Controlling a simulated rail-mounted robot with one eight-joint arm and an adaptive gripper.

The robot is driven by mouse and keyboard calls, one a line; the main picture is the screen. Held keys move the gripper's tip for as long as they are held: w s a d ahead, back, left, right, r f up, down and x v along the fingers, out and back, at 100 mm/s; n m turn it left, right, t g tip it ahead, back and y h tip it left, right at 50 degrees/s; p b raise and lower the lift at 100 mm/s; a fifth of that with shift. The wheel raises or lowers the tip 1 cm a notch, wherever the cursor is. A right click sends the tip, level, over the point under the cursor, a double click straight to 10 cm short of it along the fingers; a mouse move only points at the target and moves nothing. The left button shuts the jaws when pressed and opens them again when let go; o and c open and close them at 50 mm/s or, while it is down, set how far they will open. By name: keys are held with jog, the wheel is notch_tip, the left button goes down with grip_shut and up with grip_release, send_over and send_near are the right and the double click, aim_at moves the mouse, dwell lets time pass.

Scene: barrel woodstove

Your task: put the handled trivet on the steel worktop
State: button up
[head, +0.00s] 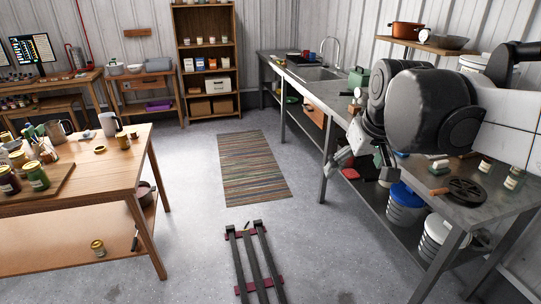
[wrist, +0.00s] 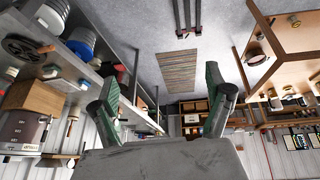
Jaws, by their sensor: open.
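A round black openwork trivet (head: 466,191) with a short brown handle at its left lies flat on the near part of the steel worktop (head: 485,216) at the right of the head view. In the wrist view, which looks upside down, the black trivet (wrist: 24,48) shows at the upper left. My gripper (head: 360,172) hangs at the worktop's front edge, left of the trivet and apart from it. In the wrist view my gripper (wrist: 163,76) has its two fingers spread wide, with nothing between them.
Small jars (head: 512,178) and a green-and-white block (head: 438,166) stand near the trivet. Blue and white buckets (head: 405,207) sit on the shelf below. A sink (head: 312,73) is at the worktop's far end. A wooden table (head: 85,175) stands left; the floor between is mostly open.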

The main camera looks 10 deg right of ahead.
jog(key=s+a+f+t, duration=0.2)
jog(key=s+a+f, duration=0.5)
jog(key=s, duration=0.4)
jog(key=shift+s+a+f+y, duration=0.35)
jog(key=shift+s+a+y, duration=0.05)
jog(key=shift+a, duration=0.4)
jog(key=shift+f, duration=0.1)
notch_tip(320, 180, down, 5)
jog(key=b, duration=0.5)
